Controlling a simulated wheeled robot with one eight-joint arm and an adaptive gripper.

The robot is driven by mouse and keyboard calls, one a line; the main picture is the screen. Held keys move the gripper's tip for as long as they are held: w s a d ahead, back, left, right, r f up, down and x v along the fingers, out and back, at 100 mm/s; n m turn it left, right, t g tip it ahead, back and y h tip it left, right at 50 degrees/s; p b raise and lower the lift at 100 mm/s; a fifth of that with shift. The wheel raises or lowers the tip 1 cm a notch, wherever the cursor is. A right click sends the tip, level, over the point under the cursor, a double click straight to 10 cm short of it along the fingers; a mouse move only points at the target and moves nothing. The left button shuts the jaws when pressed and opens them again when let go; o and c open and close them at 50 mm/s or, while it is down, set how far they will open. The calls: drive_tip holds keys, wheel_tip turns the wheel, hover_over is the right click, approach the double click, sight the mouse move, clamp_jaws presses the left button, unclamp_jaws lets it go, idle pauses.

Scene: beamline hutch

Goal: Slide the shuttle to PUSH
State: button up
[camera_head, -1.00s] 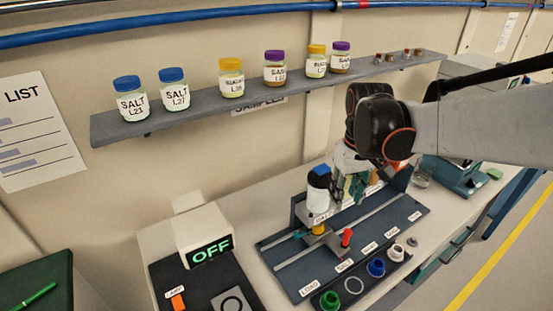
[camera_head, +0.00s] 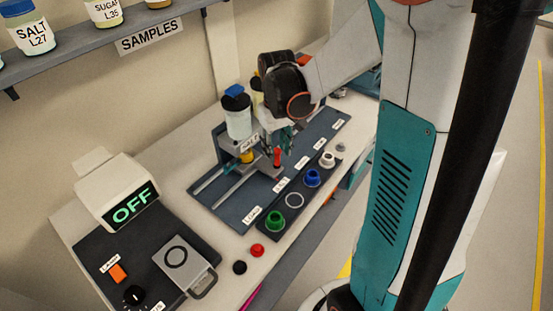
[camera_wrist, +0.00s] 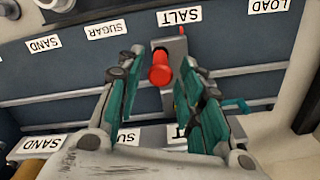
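The shuttle is a grey carriage on two rails with an upright red knob (camera_head: 277,157). The carriage (camera_wrist: 176,85) shows in the wrist view, its red pointer at the SALT label (camera_wrist: 179,16). The knob also shows there (camera_wrist: 160,72), between the two teal fingers of my gripper (camera_wrist: 158,85), with a gap on each side. My gripper (camera_head: 280,138) is open and empty, just above and behind the knob in the head view. The far end label of the track (camera_head: 337,124) is too small to read; the LOAD label (camera_head: 252,215) is at the near end.
A white-bodied hopper (camera_head: 238,118) with a dark lid stands behind the track. Green (camera_head: 275,222), blue (camera_head: 312,178) and white (camera_head: 327,160) cups sit along the front strip. A box reading OFF (camera_head: 120,195) stands left. The sample shelf (camera_head: 60,58) is above.

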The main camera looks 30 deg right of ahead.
drive_tip(key=shift+f+b, duration=0.5)
drive_tip(key=shift+f, duration=1.35)
clamp_jaws()
